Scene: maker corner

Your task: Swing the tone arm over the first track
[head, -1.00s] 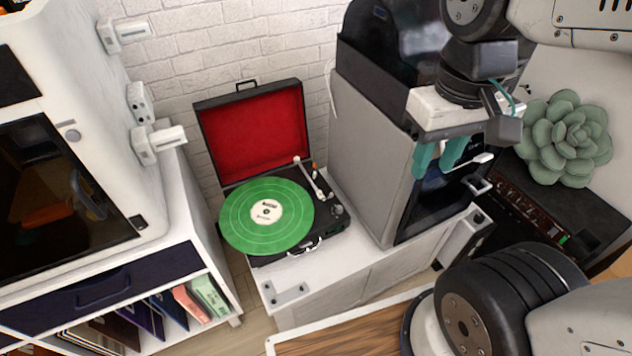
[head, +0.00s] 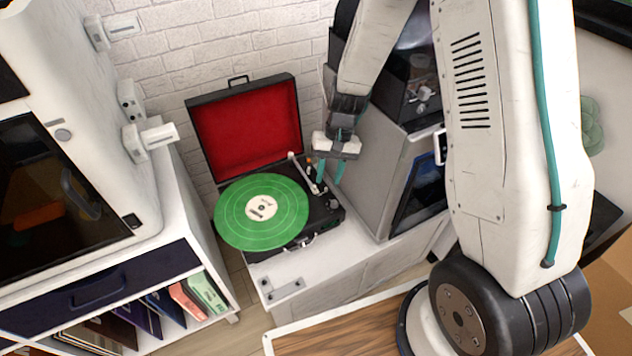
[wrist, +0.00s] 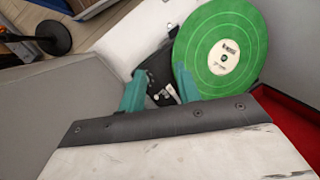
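A black record player (head: 322,209) with a red-lined lid (head: 246,128) stands open on a white cabinet. A green record (head: 235,214) with a cream label lies on its platter. The light tone arm (head: 305,173) lies along the right side, off the record. My gripper (head: 330,176) hangs above the player's right side, by the tone arm. In the wrist view its two teal fingers (wrist: 160,92) are apart, with the dark deck and part of the tone arm between and beyond them. I see nothing held. The fingers partly hide the tone arm there.
A grey box-like machine (head: 374,170) stands close on the right of the player. A white shelf unit (head: 190,225) with record sleeves is at the left.

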